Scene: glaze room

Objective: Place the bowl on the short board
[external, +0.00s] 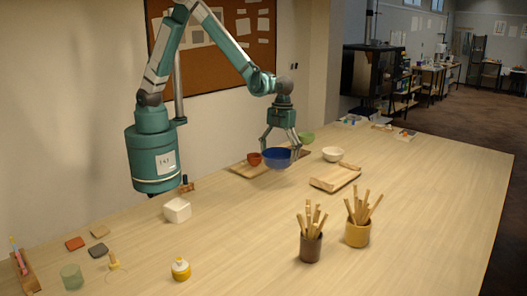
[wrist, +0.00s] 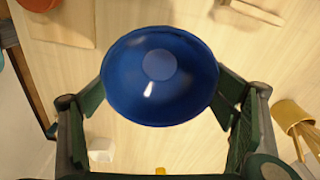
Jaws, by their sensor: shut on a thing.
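A deep blue bowl (external: 276,159) hangs upright in my gripper (external: 281,146), which is shut on it. In the wrist view the bowl (wrist: 160,98) fills the middle, with one finger of my gripper (wrist: 161,90) at its left side and one at its right. The bowl appears to be above the table, in front of the right part of the long board (external: 245,172). The short board (external: 335,179), pale wood, lies to the right of the bowl and looks empty. A piece of it shows at the top right of the wrist view (wrist: 252,11).
A red cup (external: 254,159) and a green bowl (external: 307,138) are by the long board. A white bowl (external: 333,154) stands behind the short board. A brown pot (external: 311,247) and a yellow pot (external: 357,234) with sticks stand in front.

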